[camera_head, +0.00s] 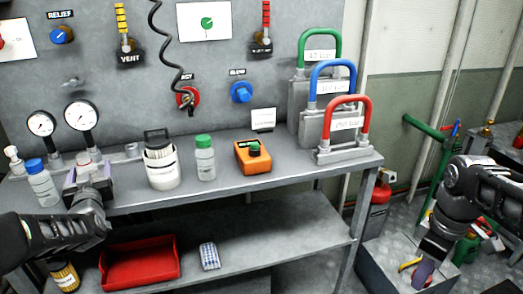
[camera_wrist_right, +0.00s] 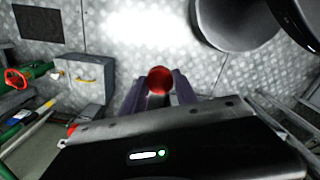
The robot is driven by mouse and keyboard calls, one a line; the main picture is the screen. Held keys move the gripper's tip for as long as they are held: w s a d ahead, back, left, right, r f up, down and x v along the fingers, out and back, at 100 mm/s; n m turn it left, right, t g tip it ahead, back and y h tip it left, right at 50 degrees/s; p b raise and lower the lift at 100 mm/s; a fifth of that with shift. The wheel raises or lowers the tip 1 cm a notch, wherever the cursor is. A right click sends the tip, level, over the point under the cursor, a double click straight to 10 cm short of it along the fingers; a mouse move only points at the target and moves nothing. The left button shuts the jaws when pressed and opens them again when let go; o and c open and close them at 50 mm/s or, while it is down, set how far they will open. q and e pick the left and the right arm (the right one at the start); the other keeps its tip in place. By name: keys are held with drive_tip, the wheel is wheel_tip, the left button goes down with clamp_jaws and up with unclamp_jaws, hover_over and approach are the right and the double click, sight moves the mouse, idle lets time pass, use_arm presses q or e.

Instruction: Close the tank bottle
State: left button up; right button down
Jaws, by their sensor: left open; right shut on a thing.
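My right gripper (camera_head: 424,272) is low at the right, off the bench and over the floor area. It is shut on a small round red thing (camera_wrist_right: 160,79), which shows between the two fingers in the right wrist view; I cannot tell whether it is a cap or a knob. My left gripper (camera_head: 88,178) is open over the left end of the bench, just right of a clear bottle with a blue cap (camera_head: 40,183). A clear bottle with a green cap (camera_head: 205,158) stands upright mid-bench. I cannot tell which bottle is the tank bottle.
On the grey bench (camera_head: 225,192) stand a white container (camera_head: 162,168), an orange device (camera_head: 253,157) and three weights with coloured handles (camera_head: 342,130). A red tray (camera_head: 140,264) lies on the lower shelf. A grey box (camera_head: 385,262) stands on the floor near my right gripper.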

use_arm(q)
drive_tip(key=shift+w+a, duration=0.1)
drive_tip(key=shift+w, duration=0.1)
idle(0.5)
clamp_jaws()
idle(0.6)
drive_tip(key=shift+r, duration=0.1)
use_arm(e)
drive_tip(key=shift+r+p, duration=0.55)
use_arm(q)
wheel_tip(320, 180, up, 10)
